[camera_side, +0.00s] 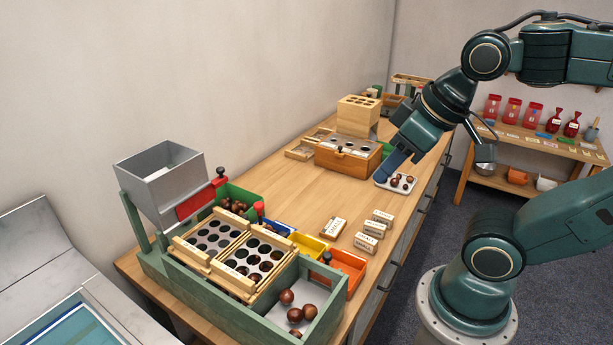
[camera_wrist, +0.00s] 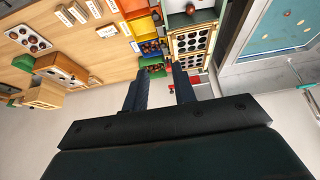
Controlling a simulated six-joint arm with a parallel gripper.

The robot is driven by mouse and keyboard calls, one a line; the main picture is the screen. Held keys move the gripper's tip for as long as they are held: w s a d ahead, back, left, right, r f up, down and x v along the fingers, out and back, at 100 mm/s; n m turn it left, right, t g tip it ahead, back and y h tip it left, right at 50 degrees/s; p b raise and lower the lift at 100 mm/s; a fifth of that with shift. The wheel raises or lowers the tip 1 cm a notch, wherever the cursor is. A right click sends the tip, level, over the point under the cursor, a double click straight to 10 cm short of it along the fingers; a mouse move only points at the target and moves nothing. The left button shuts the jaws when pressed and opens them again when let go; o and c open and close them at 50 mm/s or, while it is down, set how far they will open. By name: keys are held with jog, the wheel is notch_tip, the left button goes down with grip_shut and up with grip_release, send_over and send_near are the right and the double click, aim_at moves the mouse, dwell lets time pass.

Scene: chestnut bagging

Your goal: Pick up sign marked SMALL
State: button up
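Several small pale wooden signs with dark lettering lie on the wooden table. Three are in a row: the front one (camera_side: 366,243), the middle one (camera_side: 374,230) and the back one (camera_side: 382,217). Another sign (camera_side: 333,228) lies apart to their left. The lettering is too small for me to tell which reads SMALL. The signs also show at the upper left of the wrist view, one of them apart (camera_wrist: 108,31) from the row. My gripper (camera_side: 389,168) is beyond the signs, above a chestnut tray. In the wrist view my gripper (camera_wrist: 158,83) is open, with nothing between its fingers.
A white tray of chestnuts (camera_side: 381,183) stands near the table's right edge, with a wooden holed box (camera_side: 347,164) beside it. A green sorting frame (camera_side: 231,309), a grey hopper (camera_side: 165,185) and yellow (camera_side: 307,247) and orange (camera_side: 350,263) bins fill the near end. The table's middle is clear.

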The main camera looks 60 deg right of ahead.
jog(key=o, duration=1.2)
jog(key=shift+w, duration=0.1)
jog(key=w+d+f+m+g+y, duration=0.1)
jog(key=w+d+f+m+g, duration=0.1)
jog(key=w+d+f+m, duration=0.35)
jog(key=w+d+f+m+g, duration=0.2)
jog(key=w+d+f+m, duration=0.1)
jog(key=w+d+m, duration=0.4)
jog(key=s+d+f+m+y, duration=0.1)
jog(key=s+d+f+m, duration=0.1)
jog(key=d+f, duration=0.5)
jog(key=s+d+f+m+g+y, duration=0.1)
jog(key=d+f+m+y, duration=0.1)
jog(key=d+f+m, duration=0.2)
jog(key=d+f, duration=0.3)
jog(key=f, duration=0.3)
jog(key=shift+s+d+f+m+y, duration=0.2)
jog(key=shift+s+d+m+y, duration=0.1)
jog(key=shift+s+m, duration=0.1)
